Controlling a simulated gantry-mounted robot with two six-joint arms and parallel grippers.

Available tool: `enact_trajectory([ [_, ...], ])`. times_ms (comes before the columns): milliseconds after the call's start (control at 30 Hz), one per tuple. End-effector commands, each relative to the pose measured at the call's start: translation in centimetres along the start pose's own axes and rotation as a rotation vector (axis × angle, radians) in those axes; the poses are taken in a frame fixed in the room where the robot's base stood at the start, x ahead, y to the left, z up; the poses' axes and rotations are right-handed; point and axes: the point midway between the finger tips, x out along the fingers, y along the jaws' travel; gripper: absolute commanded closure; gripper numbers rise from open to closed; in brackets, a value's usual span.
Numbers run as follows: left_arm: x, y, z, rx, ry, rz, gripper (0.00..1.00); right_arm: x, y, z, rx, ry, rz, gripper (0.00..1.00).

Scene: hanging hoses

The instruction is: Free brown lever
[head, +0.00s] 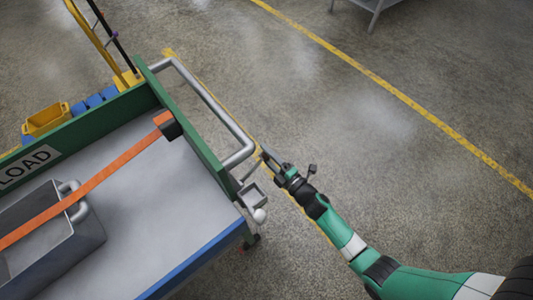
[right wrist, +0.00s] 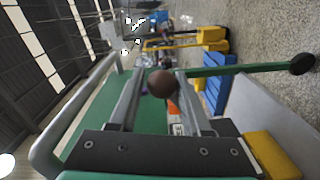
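The brown round knob (right wrist: 162,84) of the lever shows in the right wrist view, in line with the space between my right gripper's fingers (right wrist: 160,88). The fingers are spread, one on each side of the knob, with no clear contact. In the head view my right gripper (head: 270,160) is beside the cart's green end wall, near the grey tube handle. I cannot make out the brown knob there. My left gripper is in neither view.
The cart (head: 150,200) carries a grey case (head: 85,245) under an orange strap (head: 95,180). A grey tube handle (head: 215,105) and a small bracket with a pale ball (head: 260,215) stick out near my gripper.

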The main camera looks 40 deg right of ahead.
Motion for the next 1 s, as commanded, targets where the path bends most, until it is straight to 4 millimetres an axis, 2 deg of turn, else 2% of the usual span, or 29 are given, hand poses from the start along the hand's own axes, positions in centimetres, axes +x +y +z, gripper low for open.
enact_trajectory([
  [33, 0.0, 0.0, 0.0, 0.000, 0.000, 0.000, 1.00, 0.1, 0.3, -0.2, 0.000, 0.005, 0.006, 0.44],
  [100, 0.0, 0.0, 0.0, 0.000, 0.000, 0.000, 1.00, 0.1, 0.2, -0.2, 0.001, 0.004, 0.004, 0.32],
  [133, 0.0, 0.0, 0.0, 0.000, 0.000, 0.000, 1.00, 0.1, 0.2, -0.1, 0.001, 0.004, 0.004, 0.28],
  [400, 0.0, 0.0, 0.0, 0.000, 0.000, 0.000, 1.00, 0.0, 0.0, -0.1, 0.002, 0.001, 0.000, 0.28],
  [533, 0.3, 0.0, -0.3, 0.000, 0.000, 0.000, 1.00, -1.0, 0.1, 0.0, 0.002, 0.000, -0.001, 0.28],
  [667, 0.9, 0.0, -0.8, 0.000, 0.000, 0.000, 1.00, -3.5, 0.2, -0.1, 0.003, -0.001, -0.003, 0.28],
  [900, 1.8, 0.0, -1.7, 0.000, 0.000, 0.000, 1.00, -9.1, 0.2, -0.1, 0.002, -0.001, -0.002, 0.28],
  [1000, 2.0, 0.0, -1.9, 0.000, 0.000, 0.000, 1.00, -10.6, 0.2, -0.1, 0.002, 0.000, 0.000, 0.28],
])
